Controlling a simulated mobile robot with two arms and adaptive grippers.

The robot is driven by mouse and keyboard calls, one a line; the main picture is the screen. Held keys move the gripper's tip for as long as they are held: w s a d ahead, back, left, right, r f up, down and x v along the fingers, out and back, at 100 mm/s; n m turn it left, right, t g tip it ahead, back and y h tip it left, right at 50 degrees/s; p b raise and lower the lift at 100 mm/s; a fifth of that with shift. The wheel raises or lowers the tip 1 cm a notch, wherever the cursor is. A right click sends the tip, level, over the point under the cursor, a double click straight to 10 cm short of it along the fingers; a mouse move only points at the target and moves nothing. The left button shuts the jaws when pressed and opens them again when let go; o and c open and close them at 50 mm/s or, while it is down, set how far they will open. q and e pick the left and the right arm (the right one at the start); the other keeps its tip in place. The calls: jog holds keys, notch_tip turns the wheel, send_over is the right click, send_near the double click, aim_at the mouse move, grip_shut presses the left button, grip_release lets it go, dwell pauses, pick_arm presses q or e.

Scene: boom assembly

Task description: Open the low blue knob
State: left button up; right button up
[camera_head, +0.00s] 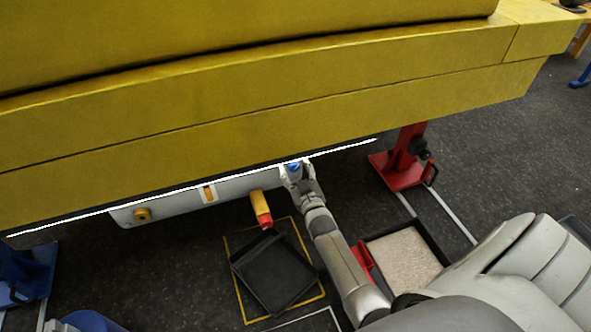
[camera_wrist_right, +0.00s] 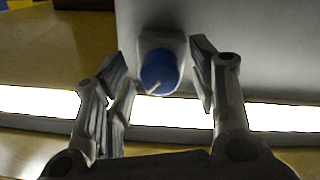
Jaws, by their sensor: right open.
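The low blue knob (camera_wrist_right: 158,72) sits on a pale mount on a grey panel. In the right wrist view it lies between the fingers of my right gripper (camera_wrist_right: 160,80), which is open around it, with visible gaps on both sides. A thin pale pointer shows at the knob's lower edge. In the head view the knob (camera_head: 294,166) is a small blue spot under the yellow boom (camera_head: 250,105), right at the tip of my right gripper (camera_head: 300,178). My left gripper is not in view.
A white light strip (camera_head: 345,147) runs along the boom's lower edge. A red-and-yellow handle (camera_head: 262,210) hangs left of my right arm. A black tray (camera_head: 275,275) lies on the floor. A red stand (camera_head: 402,165) is at the right, a blue stand (camera_head: 25,270) at the left.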

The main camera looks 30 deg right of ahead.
jog(key=v, duration=1.2)
dwell(0.5)
